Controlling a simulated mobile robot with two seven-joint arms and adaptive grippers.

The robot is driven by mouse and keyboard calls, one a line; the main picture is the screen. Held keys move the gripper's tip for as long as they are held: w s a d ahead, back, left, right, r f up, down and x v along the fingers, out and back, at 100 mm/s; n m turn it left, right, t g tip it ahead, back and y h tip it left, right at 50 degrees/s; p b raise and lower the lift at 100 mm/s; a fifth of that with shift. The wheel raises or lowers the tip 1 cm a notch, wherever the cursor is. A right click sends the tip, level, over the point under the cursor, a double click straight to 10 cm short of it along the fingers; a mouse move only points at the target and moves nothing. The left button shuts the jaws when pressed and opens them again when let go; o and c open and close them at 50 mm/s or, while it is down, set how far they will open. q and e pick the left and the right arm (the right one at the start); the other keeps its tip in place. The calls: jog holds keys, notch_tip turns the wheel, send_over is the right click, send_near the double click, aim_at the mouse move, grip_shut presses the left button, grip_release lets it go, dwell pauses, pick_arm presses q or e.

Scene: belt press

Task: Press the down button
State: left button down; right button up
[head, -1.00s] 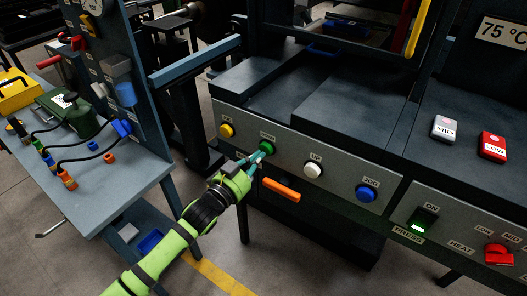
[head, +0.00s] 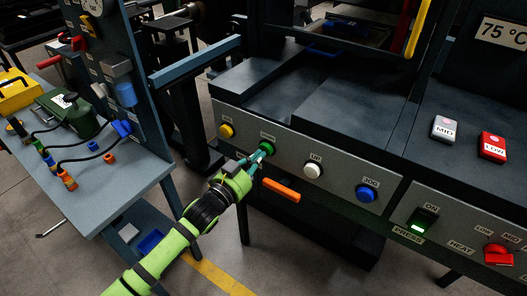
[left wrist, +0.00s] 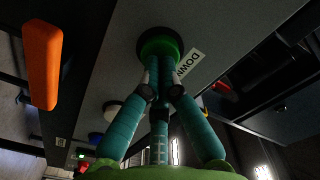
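The green down button (head: 267,147) sits on the grey front panel of the press, between a yellow button on its left and the white UP button on its right. It also shows in the left wrist view (left wrist: 160,44), next to a label reading DOWN. My left gripper (head: 261,155) reaches up to it from the lower left. In the left wrist view the teal fingers (left wrist: 159,66) are drawn together, with nothing held between them, and their tips overlap the green button. I cannot tell whether they press it in. My right gripper is not in view.
An orange handle (head: 281,190) sticks out just below and right of the fingers. The white UP button (head: 314,171), blue button (head: 366,194) and yellow button (head: 227,130) share the panel. A blue-grey workbench (head: 120,190) with cables stands at left.

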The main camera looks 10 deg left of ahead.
pick_arm(q)
jog(key=shift+w+d, duration=0.25)
jog(key=shift+w, duration=0.45)
dwell(0.7)
jog(key=shift+s, duration=0.1)
jog(key=p+v, duration=0.2)
jog(key=v, duration=0.3)
jog(key=shift+s+a+p, duration=0.15)
jog(key=shift+s+p, duration=0.05)
jog(key=shift+p, duration=0.2)
dwell(0.8)
